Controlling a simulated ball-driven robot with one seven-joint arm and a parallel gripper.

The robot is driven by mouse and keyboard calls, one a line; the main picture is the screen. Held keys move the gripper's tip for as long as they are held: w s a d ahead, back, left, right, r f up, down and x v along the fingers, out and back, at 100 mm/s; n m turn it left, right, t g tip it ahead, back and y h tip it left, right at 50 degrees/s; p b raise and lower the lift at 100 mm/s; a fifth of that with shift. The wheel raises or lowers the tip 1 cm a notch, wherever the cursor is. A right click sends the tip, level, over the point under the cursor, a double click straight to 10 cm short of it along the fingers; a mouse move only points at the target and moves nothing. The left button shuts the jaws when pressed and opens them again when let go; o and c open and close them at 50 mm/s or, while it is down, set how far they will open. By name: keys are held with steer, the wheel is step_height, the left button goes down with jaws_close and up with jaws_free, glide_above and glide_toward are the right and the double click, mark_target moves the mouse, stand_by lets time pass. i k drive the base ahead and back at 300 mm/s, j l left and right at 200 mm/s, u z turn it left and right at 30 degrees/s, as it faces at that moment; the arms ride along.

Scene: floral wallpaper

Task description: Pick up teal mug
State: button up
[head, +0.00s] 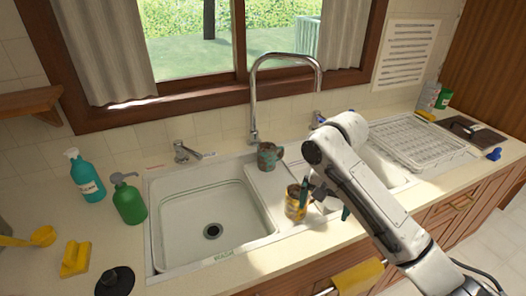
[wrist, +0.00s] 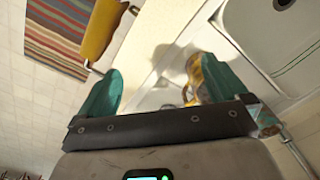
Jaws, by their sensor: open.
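The teal mug (head: 269,155), dull grey-teal with brownish patches, stands upright at the back of the divider between the sink basins in the head view. An amber-yellow mug (head: 296,204) stands close beside one finger. It is partly hidden behind the right finger in the wrist view (wrist: 193,70).
The left basin (head: 205,205) is empty. A tall faucet (head: 254,95) rises behind the teal mug. A dish rack (head: 425,145) stands right of my arm. Green (head: 129,203) and teal (head: 86,180) bottles stand left. A yellow towel (head: 358,277) hangs in front.

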mark_target(267, 159)
steer(key=i+j, duration=0.2)
steer(key=i, duration=0.2)
steer(key=i+j, duration=0.2)
steer(key=i, duration=0.2)
steer(key=i+j, duration=0.15)
steer(key=i, duration=0.2)
